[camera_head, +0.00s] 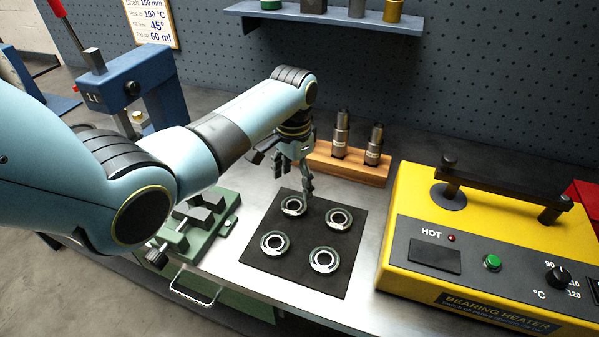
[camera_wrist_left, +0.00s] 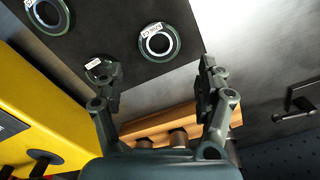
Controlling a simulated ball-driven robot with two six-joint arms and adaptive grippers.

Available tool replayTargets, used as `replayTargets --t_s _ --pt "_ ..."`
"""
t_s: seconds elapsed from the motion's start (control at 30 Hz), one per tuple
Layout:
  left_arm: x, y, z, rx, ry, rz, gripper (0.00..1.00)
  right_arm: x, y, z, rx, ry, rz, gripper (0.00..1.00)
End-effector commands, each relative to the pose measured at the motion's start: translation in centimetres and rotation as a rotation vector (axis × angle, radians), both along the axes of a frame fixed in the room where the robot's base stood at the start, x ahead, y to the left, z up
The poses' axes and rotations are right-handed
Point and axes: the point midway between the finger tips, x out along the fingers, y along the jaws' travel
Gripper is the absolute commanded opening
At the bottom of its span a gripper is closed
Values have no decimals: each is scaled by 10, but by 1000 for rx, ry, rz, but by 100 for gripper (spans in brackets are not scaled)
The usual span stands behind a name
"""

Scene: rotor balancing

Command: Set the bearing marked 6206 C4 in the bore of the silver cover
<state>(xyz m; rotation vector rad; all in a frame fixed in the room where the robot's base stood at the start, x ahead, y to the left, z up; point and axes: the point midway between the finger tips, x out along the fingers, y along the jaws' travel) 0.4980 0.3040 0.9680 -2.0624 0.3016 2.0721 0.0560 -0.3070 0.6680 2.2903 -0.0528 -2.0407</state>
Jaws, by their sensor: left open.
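Several bearings lie flat on a black mat (camera_head: 298,232): a back-left bearing (camera_head: 285,211), a back-right bearing (camera_head: 347,224), a front-left bearing (camera_head: 267,247) and a front-right bearing (camera_head: 324,269). Small white tags on them are too small to read, so I cannot tell which is 6206 C4. My left gripper (camera_head: 293,178) is open and empty above the back edge of the mat. In the left wrist view my left gripper (camera_wrist_left: 156,76) has one finger partly covering a bearing (camera_wrist_left: 92,77); another bearing (camera_wrist_left: 171,52) shows clear. I cannot make out the silver cover. My right gripper is out of view.
A yellow bearing heater (camera_head: 400,240) stands to the right of the mat. A wooden block (camera_head: 345,171) with two dark cylinders is behind it. A green fixture (camera_head: 205,228) is at left, a blue press (camera_head: 140,75) further back. A shelf (camera_head: 330,17) hangs above.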

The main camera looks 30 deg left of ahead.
Motion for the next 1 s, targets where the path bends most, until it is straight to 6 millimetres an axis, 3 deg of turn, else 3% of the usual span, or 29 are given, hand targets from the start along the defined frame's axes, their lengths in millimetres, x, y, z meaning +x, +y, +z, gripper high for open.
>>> replayTargets --t_s 0.23,0.37,0.6,0.93,1.0 --pt "0 0 -29 0 -2 0 73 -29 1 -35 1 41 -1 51" --pt "-1 0 -46 1 0 1 73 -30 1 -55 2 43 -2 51" --pt "-1 0 -72 0 0 0 73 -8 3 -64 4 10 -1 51" --pt "0 0 -76 0 -2 0 73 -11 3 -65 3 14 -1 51" --pt "0 0 -76 0 -2 0 67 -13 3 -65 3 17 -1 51"
